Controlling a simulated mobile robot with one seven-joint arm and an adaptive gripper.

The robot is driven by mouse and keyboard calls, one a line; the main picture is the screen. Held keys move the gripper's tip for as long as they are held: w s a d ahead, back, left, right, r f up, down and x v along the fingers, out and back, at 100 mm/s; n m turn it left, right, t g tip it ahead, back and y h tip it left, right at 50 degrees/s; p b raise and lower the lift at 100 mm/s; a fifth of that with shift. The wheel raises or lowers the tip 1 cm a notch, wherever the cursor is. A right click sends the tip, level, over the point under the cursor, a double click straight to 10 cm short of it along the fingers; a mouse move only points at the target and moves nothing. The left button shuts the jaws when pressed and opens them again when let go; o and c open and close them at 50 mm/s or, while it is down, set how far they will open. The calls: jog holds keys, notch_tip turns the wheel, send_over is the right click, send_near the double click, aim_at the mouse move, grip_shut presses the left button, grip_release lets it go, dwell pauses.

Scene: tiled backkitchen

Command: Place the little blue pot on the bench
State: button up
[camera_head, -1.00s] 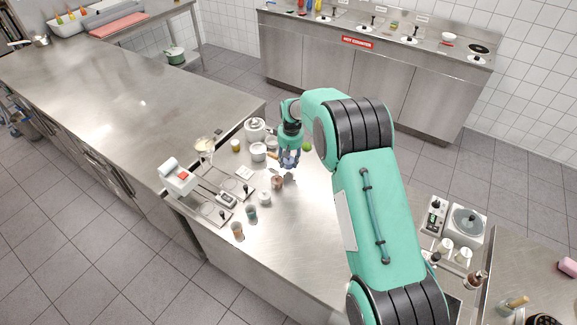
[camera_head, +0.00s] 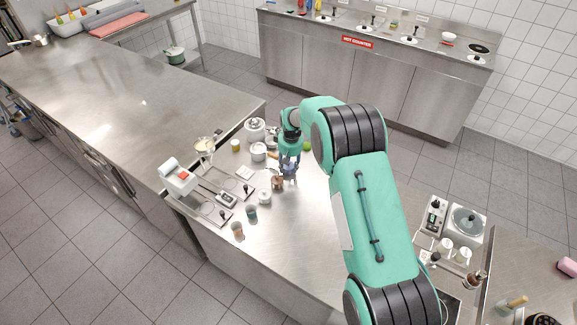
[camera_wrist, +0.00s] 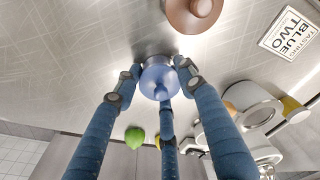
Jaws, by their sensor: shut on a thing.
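The little blue pot (camera_wrist: 158,82) shows in the wrist view, light blue with a round knob, between the fingers of my gripper (camera_wrist: 160,78). The fingers are shut around it. In the head view my gripper (camera_head: 289,172) is low over the steel bench (camera_head: 300,225), right beside a copper-brown lidded pot (camera_head: 278,183). The blue pot is hard to make out there among the blue fingers. The brown pot (camera_wrist: 193,12) is at the top of the wrist view, apart from the fingers. I cannot tell whether the blue pot's base touches the bench.
A white saucepan (camera_head: 258,151) and a green fruit (camera_head: 308,146) are behind. Bench to the front right is clear.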

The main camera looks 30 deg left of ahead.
aim_at(290, 167)
jog(key=o, duration=1.3)
jog(key=shift+r, duration=0.1)
jog(key=shift+s+d+r, duration=0.1)
jog(key=shift+d+r, duration=0.1)
jog(key=shift+r, duration=1.8)
jog(key=shift+s+d+r, duration=0.1)
jog(key=shift+d+r, duration=0.1)
jog(key=shift+r, duration=1.75)
jog(key=shift+s+d+r, duration=0.1)
jog(key=shift+d+r, duration=0.1)
jog(key=shift+r, duration=1.8)
